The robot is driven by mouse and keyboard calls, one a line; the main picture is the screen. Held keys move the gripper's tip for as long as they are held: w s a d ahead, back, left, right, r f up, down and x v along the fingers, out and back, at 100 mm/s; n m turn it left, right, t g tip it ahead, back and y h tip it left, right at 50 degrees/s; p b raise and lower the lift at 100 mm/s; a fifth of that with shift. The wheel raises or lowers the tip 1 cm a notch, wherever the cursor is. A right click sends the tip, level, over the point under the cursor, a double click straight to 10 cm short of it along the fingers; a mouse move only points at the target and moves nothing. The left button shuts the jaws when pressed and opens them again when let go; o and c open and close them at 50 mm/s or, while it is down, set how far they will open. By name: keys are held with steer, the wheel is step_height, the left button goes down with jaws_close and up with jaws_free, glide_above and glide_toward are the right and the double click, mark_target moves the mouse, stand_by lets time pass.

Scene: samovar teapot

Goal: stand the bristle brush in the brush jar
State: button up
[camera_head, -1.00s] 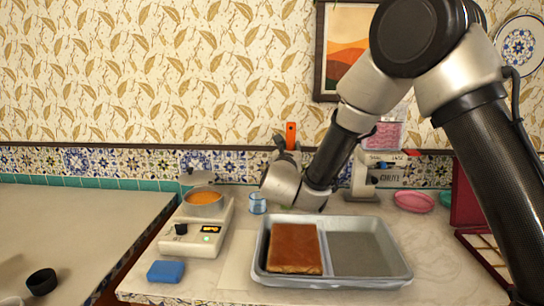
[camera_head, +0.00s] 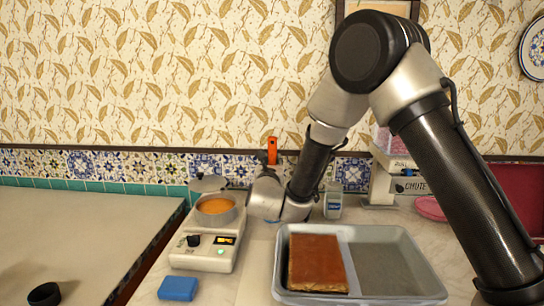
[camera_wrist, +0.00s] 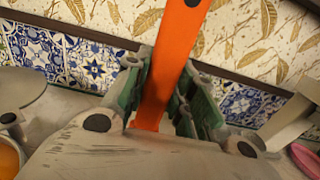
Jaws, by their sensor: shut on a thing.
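My gripper (camera_head: 268,172) is shut on the orange handle of the bristle brush (camera_head: 272,146), above the counter behind the scale with the pot. The wrist view shows the orange handle (camera_wrist: 178,60) close up between my green fingers (camera_wrist: 157,95), slightly tilted. The brush's bristle end is not visible. A small clear jar with a blue label (camera_head: 333,202) stands on the counter right of my wrist, apart from the brush. I cannot tell for certain that it is the brush jar.
A grey tray (camera_head: 395,293) with a brown slab (camera_head: 316,262) lies in front. The scale (camera_head: 205,258) carries a pot of orange contents (camera_head: 216,207). A blue block (camera_head: 177,288) lies front left. A dispenser (camera_head: 382,183) and pink dish (camera_head: 430,208) are at right.

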steer(key=shift+f, duration=3.05)
steer(key=o, duration=1.1)
steer(key=s, duration=1.2)
steer(key=shift+a, duration=0.15)
